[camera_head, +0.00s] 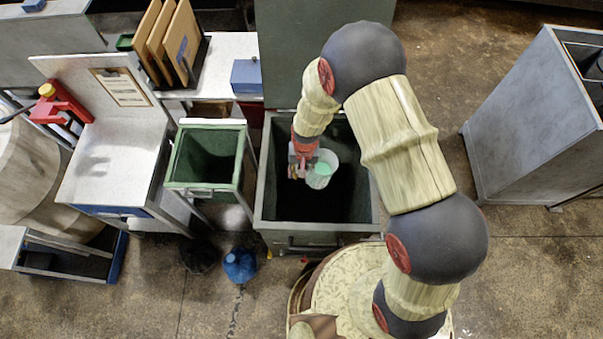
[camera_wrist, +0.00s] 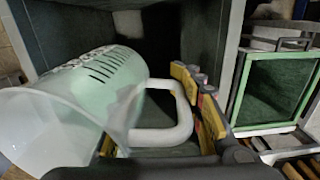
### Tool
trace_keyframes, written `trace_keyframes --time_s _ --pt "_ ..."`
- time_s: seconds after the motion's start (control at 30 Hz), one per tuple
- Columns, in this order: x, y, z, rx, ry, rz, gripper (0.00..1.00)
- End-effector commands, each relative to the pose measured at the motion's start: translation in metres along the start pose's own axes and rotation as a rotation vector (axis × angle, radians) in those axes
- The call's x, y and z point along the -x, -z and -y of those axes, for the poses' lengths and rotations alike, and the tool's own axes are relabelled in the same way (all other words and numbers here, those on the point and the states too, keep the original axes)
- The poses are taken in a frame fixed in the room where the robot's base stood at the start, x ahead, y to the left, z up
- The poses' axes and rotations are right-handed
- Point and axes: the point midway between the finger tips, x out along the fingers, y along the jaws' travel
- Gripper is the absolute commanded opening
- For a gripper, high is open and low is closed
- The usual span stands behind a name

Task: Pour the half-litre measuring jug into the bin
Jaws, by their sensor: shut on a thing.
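The measuring jug is translucent white with dark graduation marks and a pale green tint. It shows in the head view (camera_head: 321,174) and large at the left of the wrist view (camera_wrist: 92,88). My gripper (camera_head: 299,160) is shut on the jug's loop handle, with its yellow and red fingers (camera_wrist: 203,98) beside the handle in the wrist view. Mint-green contents show inside the jug from above. The jug is over the opening of the large grey-green bin (camera_head: 264,196), whose inside is dark. I cannot tell the jug's exact tilt or see anything flowing out.
A smaller green-lined bin (camera_head: 207,127) stands left of the large bin. A white bench (camera_head: 115,165) with a clipboard is further left. A blue container (camera_head: 240,266) stands on the floor. A grey cabinet (camera_head: 535,115) is at the right, with clear floor before it.

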Motion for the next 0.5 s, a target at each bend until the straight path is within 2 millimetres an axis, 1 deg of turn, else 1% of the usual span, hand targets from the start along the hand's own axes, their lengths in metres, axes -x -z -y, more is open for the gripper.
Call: trace_keyframes --time_s 0.5 --pt "-0.0015 0.0003 0.0006 0.0 0.042 0.0 0.0"
